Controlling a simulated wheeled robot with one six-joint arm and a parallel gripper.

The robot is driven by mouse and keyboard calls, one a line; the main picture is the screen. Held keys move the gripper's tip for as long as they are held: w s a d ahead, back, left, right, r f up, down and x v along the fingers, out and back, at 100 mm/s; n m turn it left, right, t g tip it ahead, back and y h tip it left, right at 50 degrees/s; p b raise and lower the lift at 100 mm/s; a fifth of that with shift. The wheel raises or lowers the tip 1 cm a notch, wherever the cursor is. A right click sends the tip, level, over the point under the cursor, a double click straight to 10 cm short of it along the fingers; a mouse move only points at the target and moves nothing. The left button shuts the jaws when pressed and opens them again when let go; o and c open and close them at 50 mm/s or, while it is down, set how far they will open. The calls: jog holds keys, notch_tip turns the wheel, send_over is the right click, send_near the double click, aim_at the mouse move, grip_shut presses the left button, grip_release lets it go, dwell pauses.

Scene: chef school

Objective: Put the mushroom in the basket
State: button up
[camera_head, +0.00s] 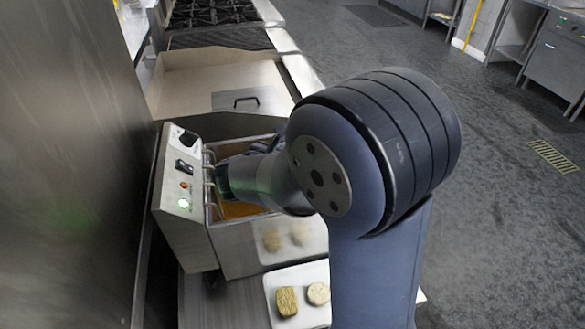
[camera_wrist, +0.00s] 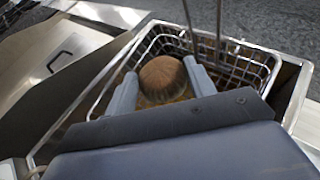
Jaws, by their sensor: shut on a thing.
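The mushroom (camera_wrist: 162,78) shows in the wrist view as a round brown cap between the two grey fingers of my gripper (camera_wrist: 163,90). My gripper is shut on it. The wire basket (camera_wrist: 245,62) is around and beyond the fingers in the wrist view, and the mushroom appears over its inside. I cannot tell whether the mushroom touches the bottom. In the head view my gripper (camera_head: 224,180) points into the fryer (camera_head: 245,245), and my arm hides the mushroom and most of the basket.
Orange-brown oil shows in the fryer. Its control panel (camera_head: 184,170) has a lit green light. A white tray (camera_head: 303,315) with two food pieces lies in front of the fryer. A counter with a handled lid (camera_head: 246,101) is behind. Open floor is on the right.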

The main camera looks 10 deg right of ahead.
notch_tip(320, 180, down, 4)
jog(key=shift+f, duration=0.2)
jog(key=shift+f+b, duration=0.3)
jog(key=shift+b, duration=0.25)
